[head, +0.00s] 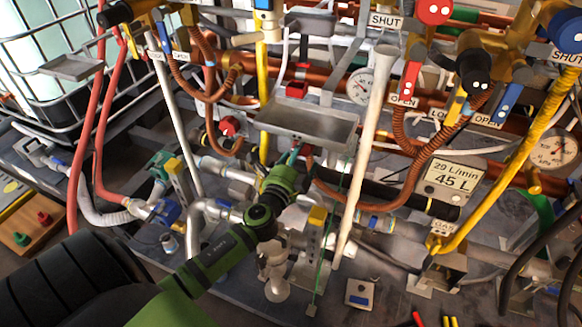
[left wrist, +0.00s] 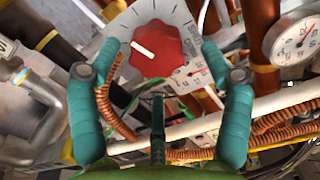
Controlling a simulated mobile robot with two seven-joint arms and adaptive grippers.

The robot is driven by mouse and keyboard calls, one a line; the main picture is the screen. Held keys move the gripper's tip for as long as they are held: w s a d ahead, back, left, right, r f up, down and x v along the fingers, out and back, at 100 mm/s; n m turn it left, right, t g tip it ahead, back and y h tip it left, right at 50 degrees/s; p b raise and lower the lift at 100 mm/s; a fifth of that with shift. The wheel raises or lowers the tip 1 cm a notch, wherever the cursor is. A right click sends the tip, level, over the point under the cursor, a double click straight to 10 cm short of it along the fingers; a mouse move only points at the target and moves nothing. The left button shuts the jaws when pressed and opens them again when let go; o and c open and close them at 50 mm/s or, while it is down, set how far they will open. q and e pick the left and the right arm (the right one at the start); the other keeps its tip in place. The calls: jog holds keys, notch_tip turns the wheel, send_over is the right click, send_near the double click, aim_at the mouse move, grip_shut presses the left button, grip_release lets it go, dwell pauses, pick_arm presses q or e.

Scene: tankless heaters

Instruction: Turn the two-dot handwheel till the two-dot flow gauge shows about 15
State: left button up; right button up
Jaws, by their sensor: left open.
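My left gripper (head: 295,152) reaches in below a grey metal tray in the head view, and its tips are partly hidden there. In the left wrist view the gripper (left wrist: 163,46) is open, with one teal finger on each side of a red lobed knob (left wrist: 152,46) with a white pointer line. I cannot tell whether the fingers touch it. No dots show on this knob. A black round handle (head: 475,68) with pale dots and a red round handle (head: 435,11) with pale marks stand upper right; their dot counts are unclear. Round gauges (head: 361,86) (head: 553,150) have unreadable values. My right gripper is not in view.
The grey tray (head: 307,125) overhangs my gripper. A white pipe (head: 365,150), copper hoses and yellow pipes crowd around it. A display (head: 452,178) reads 29 L/min and 45 L. A round gauge (left wrist: 297,40) is right of the knob in the left wrist view.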

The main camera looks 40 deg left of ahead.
pick_arm(q)
jog(key=v, duration=0.9)
jog(key=shift+s+d, duration=0.15)
jog(key=shift+r, duration=0.1)
